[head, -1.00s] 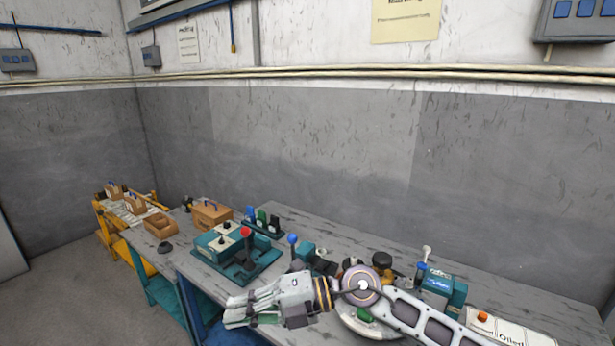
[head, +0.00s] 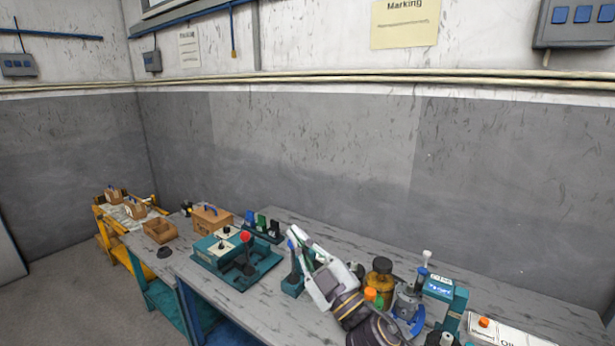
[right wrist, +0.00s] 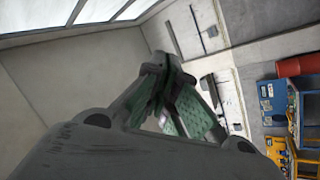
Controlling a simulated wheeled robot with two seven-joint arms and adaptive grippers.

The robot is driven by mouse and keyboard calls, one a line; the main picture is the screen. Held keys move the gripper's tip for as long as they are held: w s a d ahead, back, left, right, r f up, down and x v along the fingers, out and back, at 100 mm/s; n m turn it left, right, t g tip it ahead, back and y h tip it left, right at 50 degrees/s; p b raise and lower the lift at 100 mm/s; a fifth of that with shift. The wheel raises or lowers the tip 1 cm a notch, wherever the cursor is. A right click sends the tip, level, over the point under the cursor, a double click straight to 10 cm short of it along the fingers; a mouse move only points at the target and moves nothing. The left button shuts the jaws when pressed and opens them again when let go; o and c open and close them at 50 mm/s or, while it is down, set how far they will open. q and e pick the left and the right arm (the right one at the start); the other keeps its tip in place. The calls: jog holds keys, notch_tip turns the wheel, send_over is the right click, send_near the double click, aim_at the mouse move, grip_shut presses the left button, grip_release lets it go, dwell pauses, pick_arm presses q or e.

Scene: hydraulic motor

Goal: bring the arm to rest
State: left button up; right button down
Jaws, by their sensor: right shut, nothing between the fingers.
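My right gripper (head: 300,243) is in the lower middle of the head view, over the workbench, its fingers pointing up and to the left. It is shut and empty. In the right wrist view its fingers (right wrist: 160,65) meet at the tips with nothing between them. Its arm comes in from the bottom edge of the head view. My left gripper does not show.
Wooden boxes (head: 212,217) stand at the left. A grey wall (head: 330,160) rises behind.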

jog(key=d+f+m+g+h, duration=0.3)
jog(key=d+f+m+h, duration=1.05)
jog(key=f, duration=0.55)
jog(key=s+d+f+g+h, duration=0.1)
jog(key=s+d+f+g, duration=0.45)
jog(key=s+f, duration=0.5)
jog(key=s+d+f+g, duration=0.55)
jog(key=s+f, duration=0.35)
jog(key=s, duration=0.2)
notch_tip(320, 180, down, 33)
jog(key=s+g, duration=0.2)
jog(key=s+d+f+g, duration=0.1)
jog(key=s+d+f, duration=0.2)
jog(key=s+f, duration=1.6)
jog(key=s, duration=0.3)
jog(key=shift+s+d+f, duration=0.15)
jog(key=shift+s+f, duration=0.05)
